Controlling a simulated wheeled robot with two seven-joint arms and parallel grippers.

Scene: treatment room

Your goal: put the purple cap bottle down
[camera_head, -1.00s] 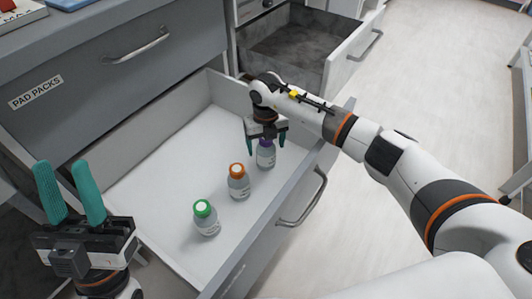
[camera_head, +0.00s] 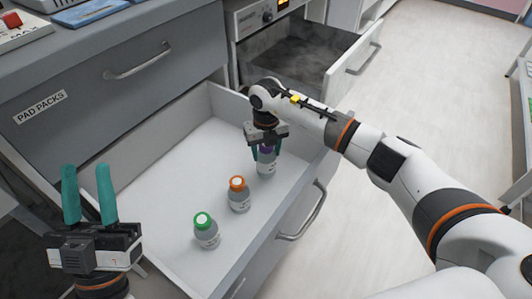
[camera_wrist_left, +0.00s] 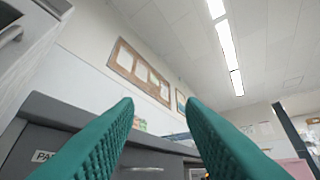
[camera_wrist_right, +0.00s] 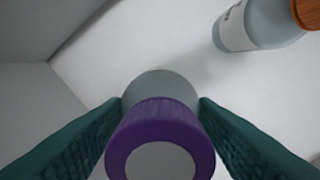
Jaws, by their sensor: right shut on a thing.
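The purple cap bottle (camera_head: 266,166) is upright in the open white drawer (camera_head: 165,190), near its far right corner. My right gripper (camera_head: 266,152) comes down from above and is shut on it, with one green finger on each side. In the right wrist view the purple cap (camera_wrist_right: 160,145) faces the camera between both fingers. I cannot tell if the bottle's base touches the drawer floor. My left gripper (camera_head: 89,195) is open and empty, pointing up at the left; its fingers also show apart in the left wrist view (camera_wrist_left: 165,135).
An orange cap bottle (camera_head: 239,195) and a green cap bottle (camera_head: 206,231) stand in the same drawer, in a line toward the front. The drawer's left part is clear. A second open drawer (camera_head: 345,75) is behind, and a counter (camera_head: 110,25) is at the back left.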

